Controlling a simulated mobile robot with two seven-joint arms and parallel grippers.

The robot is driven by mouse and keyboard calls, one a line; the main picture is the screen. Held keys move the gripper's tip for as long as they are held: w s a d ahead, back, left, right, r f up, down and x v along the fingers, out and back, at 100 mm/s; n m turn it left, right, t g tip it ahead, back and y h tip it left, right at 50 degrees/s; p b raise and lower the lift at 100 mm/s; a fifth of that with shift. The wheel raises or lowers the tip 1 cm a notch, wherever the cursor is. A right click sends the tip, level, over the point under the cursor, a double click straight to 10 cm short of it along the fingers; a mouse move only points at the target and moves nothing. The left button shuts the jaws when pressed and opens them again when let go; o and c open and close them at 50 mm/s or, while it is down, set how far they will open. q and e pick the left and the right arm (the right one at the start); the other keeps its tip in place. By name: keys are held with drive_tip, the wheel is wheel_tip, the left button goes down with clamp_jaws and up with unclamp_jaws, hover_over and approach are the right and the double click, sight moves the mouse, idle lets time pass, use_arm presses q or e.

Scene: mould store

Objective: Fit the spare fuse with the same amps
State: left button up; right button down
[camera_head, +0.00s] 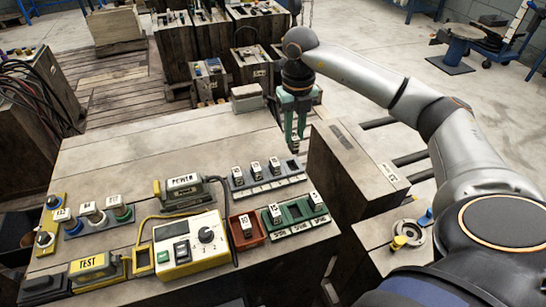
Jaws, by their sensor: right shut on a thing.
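My right gripper (294,132) points down, shut on a small fuse (294,145) that is mostly hidden between its green fingers. It is above the right end of the grey fuse holder (262,188). Three labelled fuses (256,169) stand in that holder, and its right-end slot looks empty. The green spare holder (298,226) has a fuse at its left (275,213) and one at its right (315,202); its middle place looks empty. A red tray (236,240) holds another fuse (246,228). The amp numbers are too small to read surely. My left gripper is out of view.
A POWER unit (184,187), a yellow-edged meter (190,245) with a dial and a TEST unit (92,267) stand on the bench. Capped posts (92,213) are at the left. A wooden block (350,165) rises right of the holders. The bench's back left is clear.

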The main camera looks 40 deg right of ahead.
sight(294, 148)
drive_tip(key=shift+d+f+b, duration=0.15)
drive_tip(key=shift+f+b, duration=1.05)
drive_tip(key=shift+f, duration=0.05)
drive_tip(key=shift+f+b, duration=0.8)
drive_tip(key=shift+f, duration=0.65)
drive_tip(key=shift+p, duration=0.3)
drive_tip(key=shift+f+b, duration=0.3)
drive_tip(key=shift+f, duration=0.65)
idle(0.4)
drive_tip(key=c, duration=0.7)
unclamp_jaws()
